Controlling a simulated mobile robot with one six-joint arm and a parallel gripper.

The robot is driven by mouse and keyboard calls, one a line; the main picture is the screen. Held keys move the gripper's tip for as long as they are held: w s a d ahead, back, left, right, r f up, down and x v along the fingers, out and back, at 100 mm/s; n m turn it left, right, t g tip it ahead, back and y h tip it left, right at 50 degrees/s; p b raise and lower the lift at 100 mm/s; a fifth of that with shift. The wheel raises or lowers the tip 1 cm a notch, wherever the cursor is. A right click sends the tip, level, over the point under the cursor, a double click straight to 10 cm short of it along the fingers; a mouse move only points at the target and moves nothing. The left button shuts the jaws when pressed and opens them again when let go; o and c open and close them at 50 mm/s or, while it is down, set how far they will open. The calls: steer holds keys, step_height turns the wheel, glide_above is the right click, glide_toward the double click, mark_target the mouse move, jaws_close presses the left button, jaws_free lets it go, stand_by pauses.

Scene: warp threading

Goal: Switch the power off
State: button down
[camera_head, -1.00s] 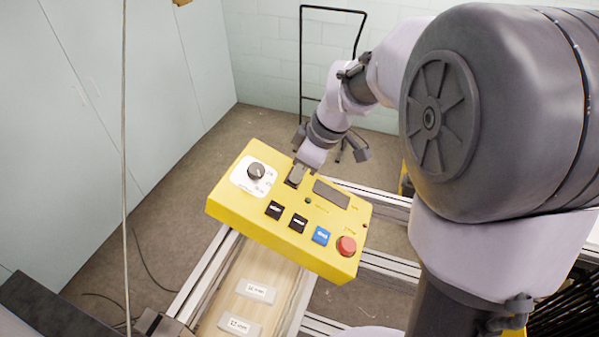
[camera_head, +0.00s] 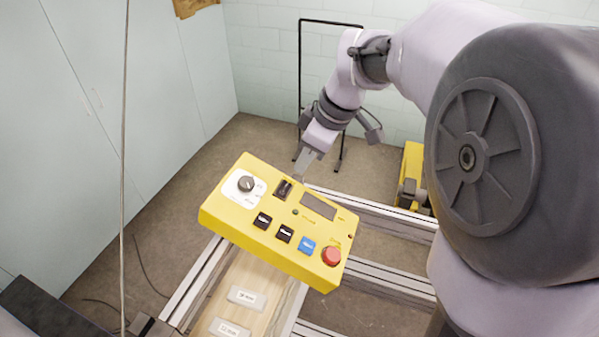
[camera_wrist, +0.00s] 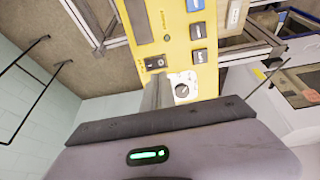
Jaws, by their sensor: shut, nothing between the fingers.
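A yellow control box (camera_head: 240,222) stands tilted on the metal frame. Its black power rocker switch (camera_head: 284,189) sits near the far edge, between the knob and the display, and is fully uncovered. The switch also shows in the wrist view (camera_wrist: 155,63), just beyond the fingertips; I cannot tell which side is pressed. My gripper (camera_head: 302,172) is shut and empty, beside and above the box's far edge, apart from the switch. Its closed fingers (camera_wrist: 157,92) point toward the switch in the wrist view.
The box also carries a round knob (camera_head: 246,184), a dark display (camera_head: 318,206), two black buttons, a blue button (camera_head: 307,246) and a red stop button (camera_head: 331,256). Aluminium rails (camera_head: 385,280) run below. Open floor lies behind the box.

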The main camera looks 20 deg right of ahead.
steer(key=s+a+r+m+t+h, duration=0.15)
steer(key=s+a+r+m, duration=0.25)
steer(key=s+r+m, duration=0.45)
steer(key=s+a+f+m+t, duration=0.25)
steer(key=s+f+m, duration=0.3)
steer(key=s, duration=0.45)
step_height(320, 180, down, 30)
steer(key=s+g+b, duration=0.1)
steer(key=b, duration=2.7)
steer(key=shift+s+d+f+m, duration=0.2)
steer(key=shift+s+f+m, duration=0.05)
steer(key=shift+m, duration=0.05)
